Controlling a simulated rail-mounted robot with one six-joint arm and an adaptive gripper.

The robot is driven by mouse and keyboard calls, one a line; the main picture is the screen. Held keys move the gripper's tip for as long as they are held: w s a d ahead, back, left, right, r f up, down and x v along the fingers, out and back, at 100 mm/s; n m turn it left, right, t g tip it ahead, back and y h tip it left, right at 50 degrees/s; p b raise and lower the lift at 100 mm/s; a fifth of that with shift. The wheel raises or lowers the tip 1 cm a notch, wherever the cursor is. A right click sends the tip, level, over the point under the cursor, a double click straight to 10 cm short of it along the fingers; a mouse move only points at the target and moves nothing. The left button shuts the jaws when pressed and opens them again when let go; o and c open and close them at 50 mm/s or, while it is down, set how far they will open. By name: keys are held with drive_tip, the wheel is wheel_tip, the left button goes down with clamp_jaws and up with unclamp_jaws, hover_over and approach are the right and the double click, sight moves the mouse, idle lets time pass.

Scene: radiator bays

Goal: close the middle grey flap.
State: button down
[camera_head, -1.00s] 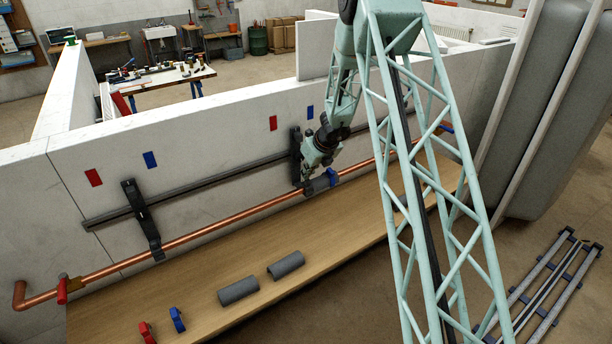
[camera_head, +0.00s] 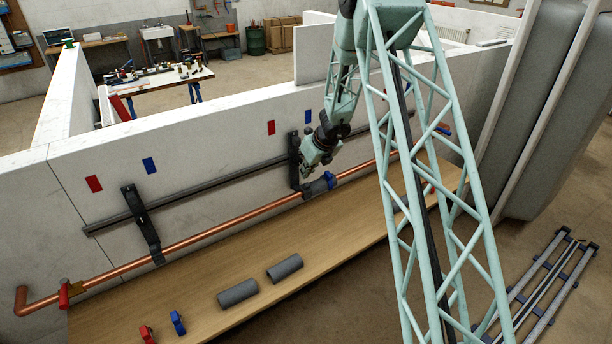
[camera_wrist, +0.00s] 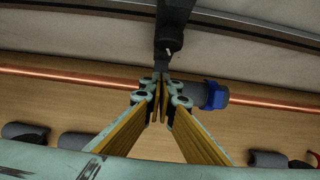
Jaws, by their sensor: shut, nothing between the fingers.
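A grey half-round sleeve (camera_head: 317,188) sits on the copper pipe (camera_head: 215,232), with a blue clip (camera_head: 330,180) at its right end. In the wrist view the sleeve (camera_wrist: 191,92) and blue clip (camera_wrist: 216,95) are just right of my fingertips. A dark bracket (camera_head: 295,160) hangs from the wall rail beside the sleeve; it also shows in the wrist view (camera_wrist: 173,30). My gripper (camera_head: 306,172) is shut and empty, just above the pipe in front of the bracket; in the wrist view its tips (camera_wrist: 161,80) meet below the bracket's end. I cannot tell whether the flap is fully closed.
Another dark bracket (camera_head: 146,224) hangs at the left. Two loose grey half-shells (camera_head: 238,293) and loose red and blue clips (camera_head: 177,322) lie on the wooden shelf (camera_head: 210,265). My arm hides the right part of the pipe.

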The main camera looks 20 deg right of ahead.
sight(308, 186)
wheel_tip(308, 186, up, 11)
drive_tip(key=s+p, duration=0.1)
drive_tip(key=p, duration=0.1)
drive_tip(key=shift+s+d+p, duration=0.15)
drive_tip(key=shift+p, duration=0.25)
drive_tip(key=c, duration=3.4)
unclamp_jaws()
drive_tip(key=shift+f, duration=0.1)
